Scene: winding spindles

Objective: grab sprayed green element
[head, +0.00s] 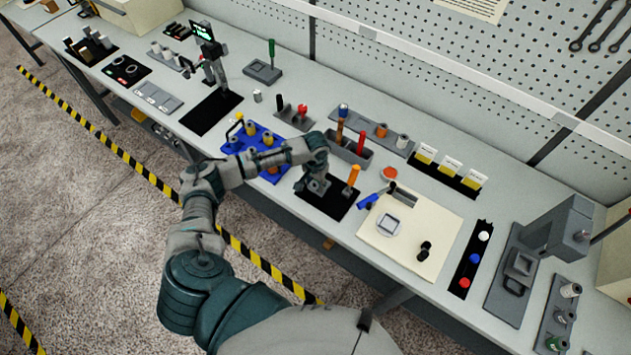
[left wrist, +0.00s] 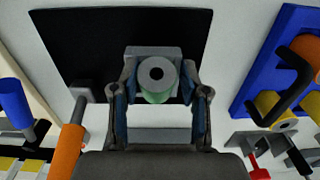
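The green element (left wrist: 155,97) is a short cylinder with a grey ring-shaped top and a dark centre hole. It sits at a grey holder (left wrist: 132,57) on a black mat (left wrist: 60,40). My left gripper (left wrist: 160,100) is open, with its fingers on either side of the element and a visible gap at the right finger. I cannot tell whether the left finger touches it. In the head view my left gripper (head: 318,180) reaches down over the black mat (head: 338,206) and hides the element. My right gripper is not in view.
An orange-handled tool (head: 352,175) stands close right of my gripper. A blue fixture (head: 236,145) with yellow parts is to the left. A grey bin (head: 352,152) is just behind, and a cream board (head: 430,240) lies to the right.

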